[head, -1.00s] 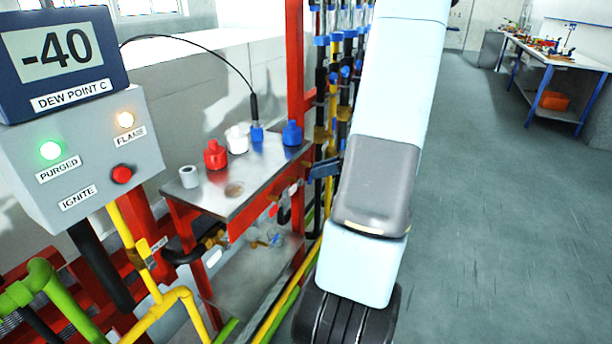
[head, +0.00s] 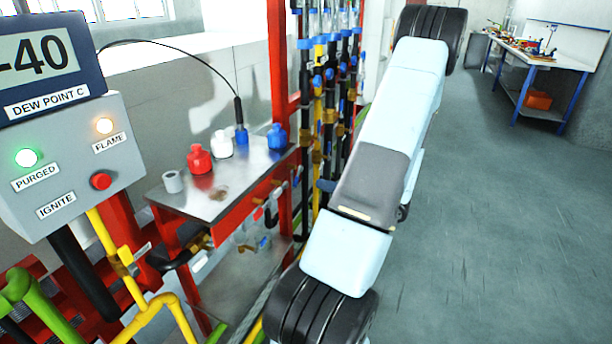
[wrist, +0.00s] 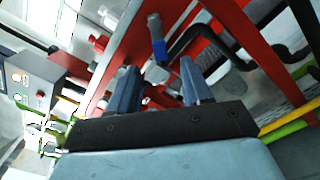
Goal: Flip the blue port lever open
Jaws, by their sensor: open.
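In the head view my arm hides most of the gripper. A small blue part (head: 263,242) shows under the bench there; I cannot tell if it is the same lever.
The steel-topped bench (head: 236,196) carries red, white and blue caps and a grey ring. The control box (head: 75,165) stands at left with yellow and green pipes below. Valved hoses (head: 318,110) hang behind my arm. Open floor (head: 480,220) lies right.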

